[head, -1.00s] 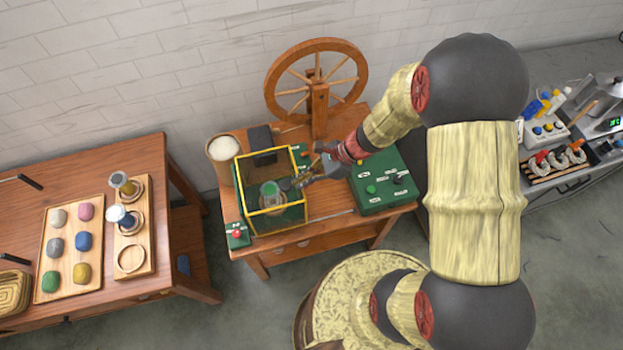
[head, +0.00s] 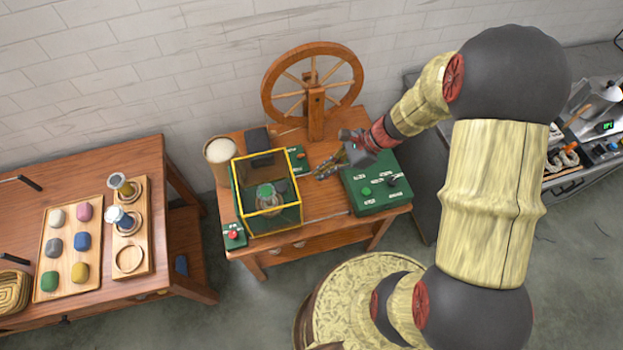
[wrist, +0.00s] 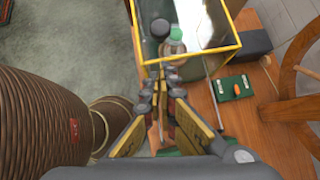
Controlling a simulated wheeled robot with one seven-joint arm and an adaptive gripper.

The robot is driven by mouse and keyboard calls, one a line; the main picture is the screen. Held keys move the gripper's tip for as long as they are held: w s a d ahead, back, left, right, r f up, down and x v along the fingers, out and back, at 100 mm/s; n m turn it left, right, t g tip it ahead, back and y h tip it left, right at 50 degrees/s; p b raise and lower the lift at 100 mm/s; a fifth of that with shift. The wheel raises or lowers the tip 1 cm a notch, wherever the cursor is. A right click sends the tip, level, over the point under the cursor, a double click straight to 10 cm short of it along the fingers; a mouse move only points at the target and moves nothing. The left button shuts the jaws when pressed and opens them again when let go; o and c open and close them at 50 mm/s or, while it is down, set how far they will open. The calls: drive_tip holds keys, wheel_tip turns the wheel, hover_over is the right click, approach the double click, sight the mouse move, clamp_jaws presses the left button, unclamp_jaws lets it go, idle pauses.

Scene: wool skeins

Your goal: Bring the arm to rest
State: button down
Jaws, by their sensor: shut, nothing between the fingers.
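My gripper (head: 326,171) is shut and empty. In the head view it hangs above the small wooden table (head: 333,203), just right of the yellow-framed clear box (head: 301,207) and left of the green control box (head: 377,187). In the wrist view the gripper (wrist: 171,77) points towards the yellow-framed box (wrist: 190,55), with its fingers close together. A green-topped bobbin (head: 266,196) stands inside that box. My arm reaches in from the right, bent high at the elbow.
A spinning wheel (head: 315,98) stands at the back of the table. A pale-topped canister (head: 219,158) stands at the back left. The left table holds a tray of coloured skeins (head: 62,216) and a bobbin rack (head: 141,262). A steel pot bench (head: 585,172) is at the right.

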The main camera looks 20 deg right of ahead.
drive_tip(key=shift+v, duration=2.15)
drive_tip(key=shift+f, duration=0.15)
drive_tip(key=s+d+r+n+g+h+b, duration=0.2)
drive_tip(key=s+d+r+n+h, duration=0.15)
drive_tip(key=s+n, duration=0.65)
drive_tip(key=s+a+r+n+t+h+b, duration=0.3)
drive_tip(key=r+n+t+b, duration=0.3)
drive_tip(key=r, duration=0.5)
drive_tip(key=n+h+b, duration=0.1)
drive_tip(key=n+b, duration=0.1)
drive_tip(key=n, duration=0.1)
drive_tip(key=shift+a+r+n, duration=0.15)
drive_tip(key=shift+a+n, duration=0.1)
drive_tip(key=shift+n, duration=0.15)
